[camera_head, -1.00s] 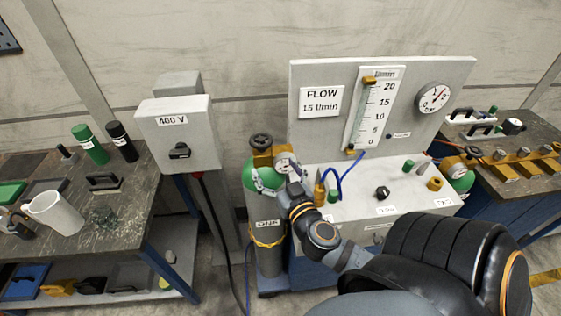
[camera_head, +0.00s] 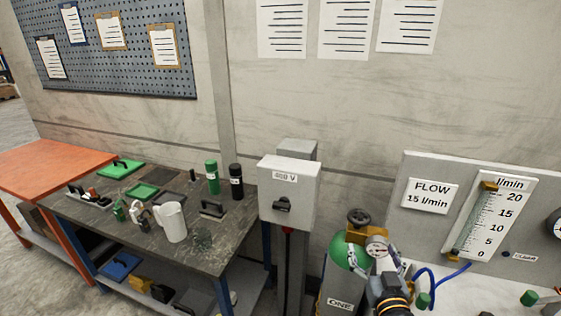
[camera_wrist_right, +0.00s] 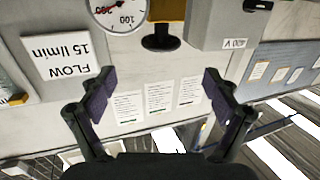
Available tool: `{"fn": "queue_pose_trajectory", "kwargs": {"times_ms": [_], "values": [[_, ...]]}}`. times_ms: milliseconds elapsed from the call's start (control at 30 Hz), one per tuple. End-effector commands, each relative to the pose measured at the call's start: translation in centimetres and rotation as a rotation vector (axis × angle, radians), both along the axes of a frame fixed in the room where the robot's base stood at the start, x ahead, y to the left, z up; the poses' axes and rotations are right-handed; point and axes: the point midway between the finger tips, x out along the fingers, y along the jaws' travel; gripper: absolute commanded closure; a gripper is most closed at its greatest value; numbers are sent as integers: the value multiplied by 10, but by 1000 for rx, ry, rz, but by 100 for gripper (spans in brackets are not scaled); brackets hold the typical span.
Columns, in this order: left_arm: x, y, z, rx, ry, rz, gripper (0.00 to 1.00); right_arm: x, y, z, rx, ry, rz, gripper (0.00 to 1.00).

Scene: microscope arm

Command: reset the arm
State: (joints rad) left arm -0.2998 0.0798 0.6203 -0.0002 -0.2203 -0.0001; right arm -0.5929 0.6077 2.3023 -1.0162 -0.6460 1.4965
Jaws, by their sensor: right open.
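My right gripper (camera_head: 373,262) is low in the head view, in front of the regulator of the green-topped gas cylinder (camera_head: 346,250) labelled ONE. In the right wrist view its two dark fingers (camera_wrist_right: 158,80) are spread wide with nothing between them. The cylinder's black handwheel (camera_head: 359,217) sits on a brass valve; in the upside-down wrist view the handwheel (camera_wrist_right: 160,42) lies beyond the fingertips, apart from them. A round gauge (camera_head: 377,249) is beside the valve and also shows in the wrist view (camera_wrist_right: 119,12). My left gripper is not in view.
A grey 400 V box (camera_head: 290,195) with a black switch stands left of the cylinder. The flow panel (camera_head: 430,170) with its scale is at right. A dark workbench (camera_head: 130,232) holds a white jug (camera_head: 172,222), bottles and small parts. An orange table (camera_head: 50,168) is further left.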

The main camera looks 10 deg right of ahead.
Motion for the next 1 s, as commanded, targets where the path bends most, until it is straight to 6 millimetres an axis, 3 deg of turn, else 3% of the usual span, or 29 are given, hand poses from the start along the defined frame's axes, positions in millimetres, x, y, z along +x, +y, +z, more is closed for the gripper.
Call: {"fn": "queue_pose_trajectory", "kwargs": {"times_ms": [133, 267, 433, 667, 867, 1000], "values": [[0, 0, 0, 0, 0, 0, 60, -16, -20, -23, 9, 134, -153, 11], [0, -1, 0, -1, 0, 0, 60, -53, -25, -76, 25, 466, -280, 11], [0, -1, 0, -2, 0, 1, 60, -101, 12, -130, 40, 875, -183, 11], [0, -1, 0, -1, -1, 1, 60, -156, 90, -159, 45, 1244, 198, 11], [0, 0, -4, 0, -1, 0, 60, -145, 83, -244, 45, 1291, 206, 11], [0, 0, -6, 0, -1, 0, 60, -146, 76, -312, 53, 1316, 198, 11]]}}
